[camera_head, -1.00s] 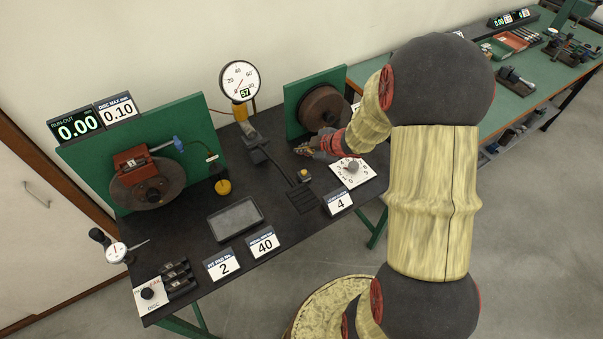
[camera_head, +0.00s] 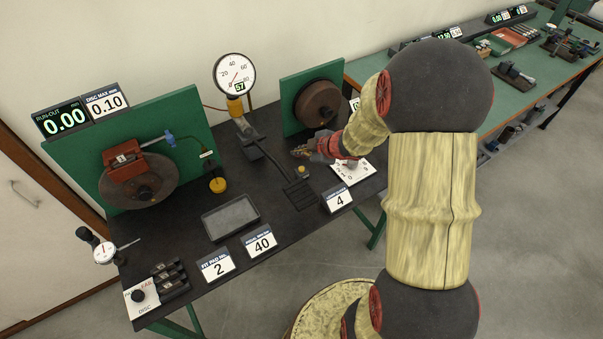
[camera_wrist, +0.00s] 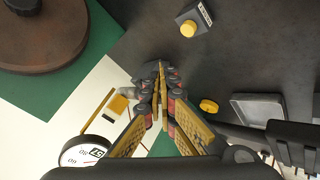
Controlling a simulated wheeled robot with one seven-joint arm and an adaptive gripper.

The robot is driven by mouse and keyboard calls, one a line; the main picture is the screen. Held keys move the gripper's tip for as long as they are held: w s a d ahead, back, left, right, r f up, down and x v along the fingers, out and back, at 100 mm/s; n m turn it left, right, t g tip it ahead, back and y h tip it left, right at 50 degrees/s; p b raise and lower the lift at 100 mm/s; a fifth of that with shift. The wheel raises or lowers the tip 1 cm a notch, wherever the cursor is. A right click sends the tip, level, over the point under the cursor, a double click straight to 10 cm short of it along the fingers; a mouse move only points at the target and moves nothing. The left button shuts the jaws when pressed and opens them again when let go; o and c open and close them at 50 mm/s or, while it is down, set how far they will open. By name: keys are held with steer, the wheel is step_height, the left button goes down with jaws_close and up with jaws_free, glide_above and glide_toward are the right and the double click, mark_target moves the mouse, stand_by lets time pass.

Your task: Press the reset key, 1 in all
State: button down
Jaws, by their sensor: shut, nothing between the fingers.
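A small dark box with a yellow round button (camera_head: 302,170) sits on the black bench top, in front of the right green panel. In the wrist view the box's yellow button (camera_wrist: 188,29) is at the top, right of centre, with a white label whose lettering I cannot read; it looks like the key. My gripper (camera_head: 296,152) is shut and empty above the bench, just behind and left of the button in the head view. In the wrist view my gripper (camera_wrist: 161,70) has its fingertips together, below and left of the button, apart from it.
A pedal-like lever (camera_head: 265,155) and a round gauge (camera_head: 235,74) stand left of my gripper. A brown drum (camera_head: 318,104) is behind it. A grey tray (camera_head: 231,217) and number cards lie toward the front.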

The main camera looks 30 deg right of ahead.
mark_target(300, 170)
step_height(300, 170, down, 4)
steer(key=b, duration=0.2)
steer(key=shift+r+b, duration=0.25)
steer(key=shift+b, duration=0.15)
steer(key=shift+f+b, duration=0.45)
steer(key=shift+f, duration=0.35)
steer(key=shift+f, duration=0.1)
steer(key=shift+f, duration=0.3)
steer(key=shift+f+b, duration=0.35)
steer(key=shift+f, duration=0.15)
stand_by(1.1)
steer(key=shift+r, duration=0.1)
steer(key=shift+r+p, duration=0.9)
steer(key=shift+p, duration=0.2)
